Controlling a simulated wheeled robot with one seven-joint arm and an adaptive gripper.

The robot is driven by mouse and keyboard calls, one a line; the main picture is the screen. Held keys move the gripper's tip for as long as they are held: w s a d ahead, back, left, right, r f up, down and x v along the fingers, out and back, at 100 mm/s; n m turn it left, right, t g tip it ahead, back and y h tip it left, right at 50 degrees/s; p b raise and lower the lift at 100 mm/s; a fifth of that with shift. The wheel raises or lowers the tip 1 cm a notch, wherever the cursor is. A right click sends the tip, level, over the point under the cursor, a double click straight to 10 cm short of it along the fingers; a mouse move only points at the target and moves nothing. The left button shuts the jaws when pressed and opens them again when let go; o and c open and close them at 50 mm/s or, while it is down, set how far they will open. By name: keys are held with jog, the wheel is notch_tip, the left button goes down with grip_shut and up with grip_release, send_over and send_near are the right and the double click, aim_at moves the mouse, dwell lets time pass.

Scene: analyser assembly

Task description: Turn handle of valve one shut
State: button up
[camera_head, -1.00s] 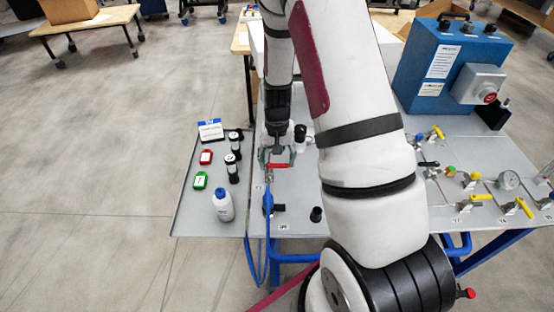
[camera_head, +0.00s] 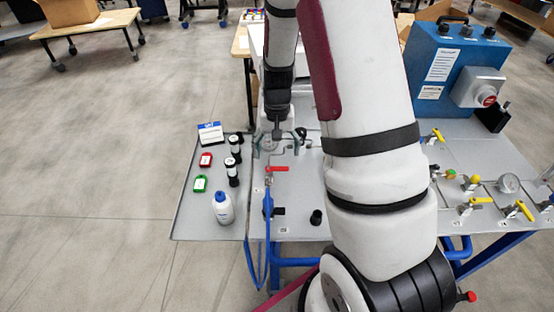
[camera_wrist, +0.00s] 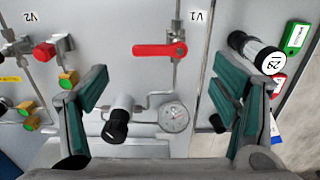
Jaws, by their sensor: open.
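The red lever handle of valve one (camera_head: 277,169) is on the grey panel at the top of the blue hose. In the wrist view the red handle (camera_wrist: 158,50) lies crosswise to the vertical pipe, beside the label V1 (camera_wrist: 197,16). My gripper (camera_head: 279,143) is open and empty, apart from the handle and farther back over the panel. In the wrist view its green-padded fingers (camera_wrist: 158,90) are spread wide, with the handle beyond their tips.
A round gauge (camera_wrist: 173,117) and a black-capped part (camera_wrist: 117,125) lie between the fingers in the wrist view. Yellow-handled valves (camera_head: 524,209) are at right.

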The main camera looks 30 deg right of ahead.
notch_tip(320, 180, up, 6)
jog(key=shift+r, duration=0.15)
dwell(0.6)
